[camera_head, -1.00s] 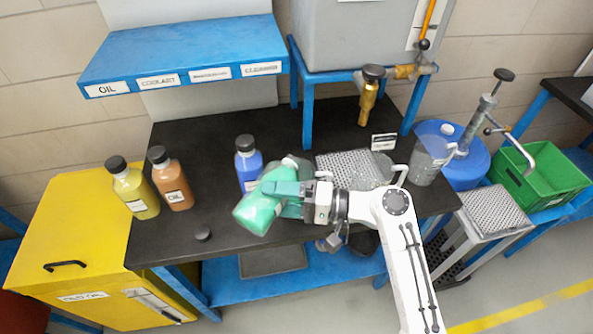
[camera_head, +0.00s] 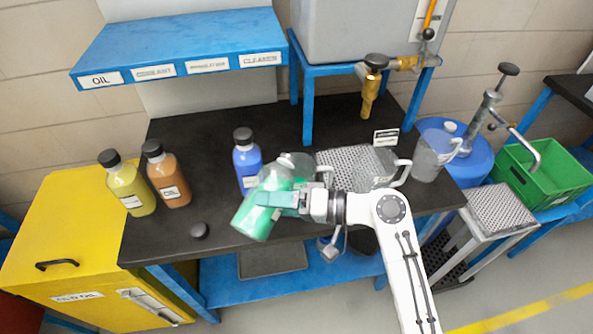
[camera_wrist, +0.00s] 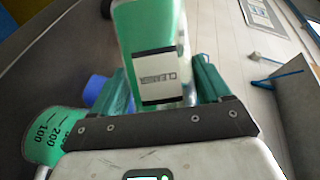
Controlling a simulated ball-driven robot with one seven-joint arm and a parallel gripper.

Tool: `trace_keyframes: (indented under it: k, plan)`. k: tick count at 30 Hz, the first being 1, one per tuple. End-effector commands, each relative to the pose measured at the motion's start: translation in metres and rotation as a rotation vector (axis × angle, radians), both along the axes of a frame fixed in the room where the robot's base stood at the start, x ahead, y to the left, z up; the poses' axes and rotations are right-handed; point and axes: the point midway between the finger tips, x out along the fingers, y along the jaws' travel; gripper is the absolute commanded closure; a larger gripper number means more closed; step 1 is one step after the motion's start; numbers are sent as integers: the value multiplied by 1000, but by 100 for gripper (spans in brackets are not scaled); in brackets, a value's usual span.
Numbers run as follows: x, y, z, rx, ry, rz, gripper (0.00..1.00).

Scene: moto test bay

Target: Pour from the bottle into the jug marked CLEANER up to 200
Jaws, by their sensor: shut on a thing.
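My gripper (camera_head: 292,200) is shut on the green bottle (camera_head: 257,215), between its fingers in the wrist view (camera_wrist: 160,85). The bottle's label (camera_wrist: 163,78) reads CLEANER. The bottle is tilted over the bench, its lower-left end towards the front edge. A clear jug (camera_head: 300,163) stands behind it, largely hidden. In the wrist view a jug with green in it (camera_wrist: 48,138) shows at the lower left, with marks 100 and 200. The exact liquid level, the bottle's mouth and any stream cannot be made out. The jug's name is not readable.
Blue (camera_head: 247,165), brown (camera_head: 168,178) and yellow (camera_head: 127,188) bottles stand on the black bench (camera_head: 215,195). A dark cap (camera_head: 199,231) lies near its front edge. Two more clear jugs (camera_head: 375,168) (camera_head: 428,158) stand right, near a brass tap (camera_head: 368,95). A blue shelf (camera_head: 180,45) overhangs the back.

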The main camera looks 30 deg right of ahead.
Motion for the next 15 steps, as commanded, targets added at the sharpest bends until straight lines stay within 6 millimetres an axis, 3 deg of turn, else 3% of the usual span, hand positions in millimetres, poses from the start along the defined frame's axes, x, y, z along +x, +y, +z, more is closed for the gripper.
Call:
trace_keyframes:
  k: [8, 11, 15]
  plan:
    - [4, -5, -4, -177, -108, 2, 78]
    - [8, -11, -17, -301, -182, 2, 78]
    - [10, -15, 10, -427, -258, 3, 78]
